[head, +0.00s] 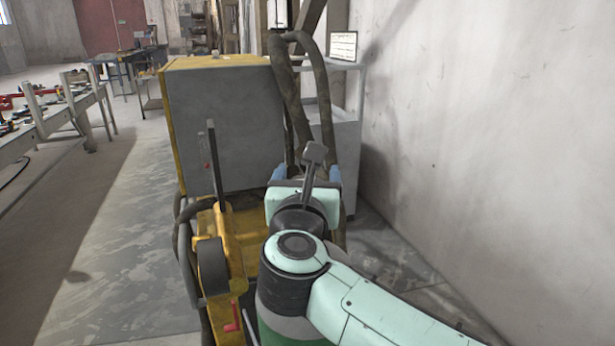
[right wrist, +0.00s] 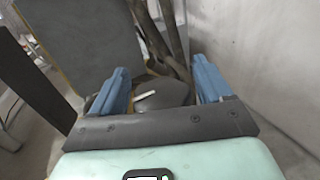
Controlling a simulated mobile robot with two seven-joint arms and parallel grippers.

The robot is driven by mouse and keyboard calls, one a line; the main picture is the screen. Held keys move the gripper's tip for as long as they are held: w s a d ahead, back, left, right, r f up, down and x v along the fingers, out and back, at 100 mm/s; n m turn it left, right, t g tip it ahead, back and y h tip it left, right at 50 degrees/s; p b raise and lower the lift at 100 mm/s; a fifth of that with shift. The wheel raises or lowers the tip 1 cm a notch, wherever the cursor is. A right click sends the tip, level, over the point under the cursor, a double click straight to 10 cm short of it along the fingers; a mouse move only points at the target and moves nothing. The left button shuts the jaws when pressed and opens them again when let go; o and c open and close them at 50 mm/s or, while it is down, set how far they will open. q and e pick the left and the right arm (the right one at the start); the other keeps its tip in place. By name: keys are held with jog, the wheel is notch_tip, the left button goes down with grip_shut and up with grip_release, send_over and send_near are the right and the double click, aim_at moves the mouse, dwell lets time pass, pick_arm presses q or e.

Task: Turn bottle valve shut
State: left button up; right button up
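A gas bottle (head: 285,330), grey above and green below, stands at the bottom middle of the head view, mostly hidden by my right arm. My right gripper (head: 307,174) is beyond the bottle's visible part, with its blue fingers wide apart. In the right wrist view the right gripper (right wrist: 165,88) shows both fingers spread. A dark grey rounded part (right wrist: 168,94) with a pale bar (right wrist: 146,95) appears between and below the fingers, with no visible contact. I cannot tell whether it is the bottle valve. My left gripper is not in view.
A yellow machine with a grey panel (head: 228,125) stands ahead. A yellow frame (head: 232,240) is left of my arm. Thick hoses (head: 292,95) hang behind the gripper. A pale wall (head: 480,130) bounds the right. Open floor (head: 100,250) lies to the left.

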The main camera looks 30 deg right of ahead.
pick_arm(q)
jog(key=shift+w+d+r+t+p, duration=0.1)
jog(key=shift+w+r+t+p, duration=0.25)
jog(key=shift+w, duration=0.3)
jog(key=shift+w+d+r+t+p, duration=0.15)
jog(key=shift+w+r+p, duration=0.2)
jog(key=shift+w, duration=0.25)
pick_arm(e)
jog(key=v, duration=1.3)
jog(key=shift+s+a, duration=0.15)
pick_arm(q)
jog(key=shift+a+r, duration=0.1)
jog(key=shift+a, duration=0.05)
